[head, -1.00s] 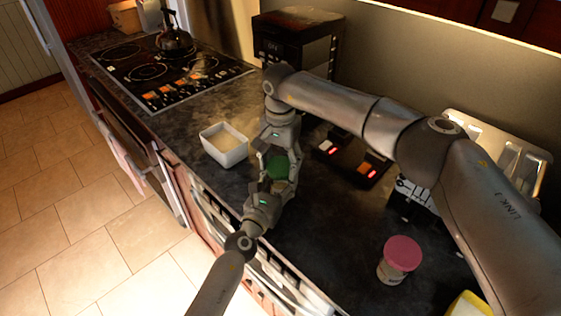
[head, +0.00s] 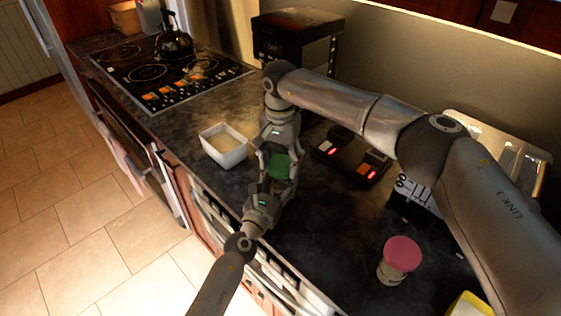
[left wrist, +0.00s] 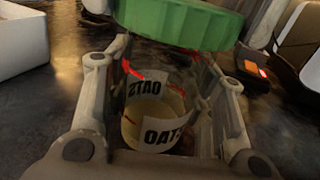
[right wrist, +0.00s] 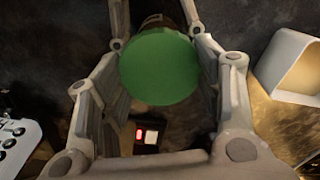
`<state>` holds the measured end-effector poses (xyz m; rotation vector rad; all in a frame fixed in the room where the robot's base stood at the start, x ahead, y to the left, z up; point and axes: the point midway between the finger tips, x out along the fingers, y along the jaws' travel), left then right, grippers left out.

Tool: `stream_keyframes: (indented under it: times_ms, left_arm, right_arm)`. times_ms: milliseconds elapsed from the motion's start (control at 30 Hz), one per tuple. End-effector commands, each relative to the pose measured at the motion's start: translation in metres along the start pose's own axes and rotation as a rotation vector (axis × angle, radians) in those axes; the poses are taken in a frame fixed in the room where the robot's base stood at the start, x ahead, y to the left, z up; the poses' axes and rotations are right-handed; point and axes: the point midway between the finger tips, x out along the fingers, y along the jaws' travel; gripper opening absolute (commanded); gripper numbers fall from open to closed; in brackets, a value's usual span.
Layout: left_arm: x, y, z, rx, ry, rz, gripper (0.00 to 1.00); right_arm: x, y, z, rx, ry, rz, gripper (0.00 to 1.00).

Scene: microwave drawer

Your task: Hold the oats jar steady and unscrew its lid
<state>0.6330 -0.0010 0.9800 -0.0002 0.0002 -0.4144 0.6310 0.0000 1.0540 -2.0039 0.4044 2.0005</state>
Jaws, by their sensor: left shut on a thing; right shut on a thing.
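The oats jar is clear, with an OATS label and pale contents, and stands between the fingers of my left gripper in the left wrist view (left wrist: 155,125). Its round green lid (head: 279,167) shows above the jar; it also shows in the left wrist view (left wrist: 180,22) and from above in the right wrist view (right wrist: 160,66). My left gripper (head: 272,184) is shut on the jar body from the front. My right gripper (head: 281,152) is shut on the lid from above. Whether the lid is loose on the jar cannot be told.
A white square bowl (head: 224,145) stands just left of the grippers. A black device with red lights (head: 350,160) lies to the right. A pink-lidded jar (head: 400,258) stands at front right. The cooktop (head: 165,72) and kettle (head: 173,38) are at back left.

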Motion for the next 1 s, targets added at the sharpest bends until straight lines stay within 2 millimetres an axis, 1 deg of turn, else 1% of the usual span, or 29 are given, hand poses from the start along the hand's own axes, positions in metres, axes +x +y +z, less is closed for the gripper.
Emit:
stream_keyframes:
  times_ms: [333, 767, 867, 1000]
  left_arm:
    - [0.000, 0.000, -0.001, 0.000, 0.001, 0.000, 0.00]
    - [0.000, 0.000, 0.000, 0.001, 0.001, 0.001, 0.00]
    - [0.000, 0.001, 0.000, 0.001, 0.001, 0.001, 0.00]
    - [0.000, 0.001, 0.000, 0.001, 0.001, 0.001, 0.00]
  right_arm:
    - [-0.013, 0.000, 0.000, 0.000, 0.001, -0.001, 0.31]
    - [-0.016, 0.000, 0.000, 0.000, 0.001, -0.001, 0.31]
    - [-0.024, 0.000, -0.001, 0.000, 0.002, -0.001, 0.31]
    - [-0.042, 0.000, -0.001, 0.001, 0.002, -0.002, 0.31]
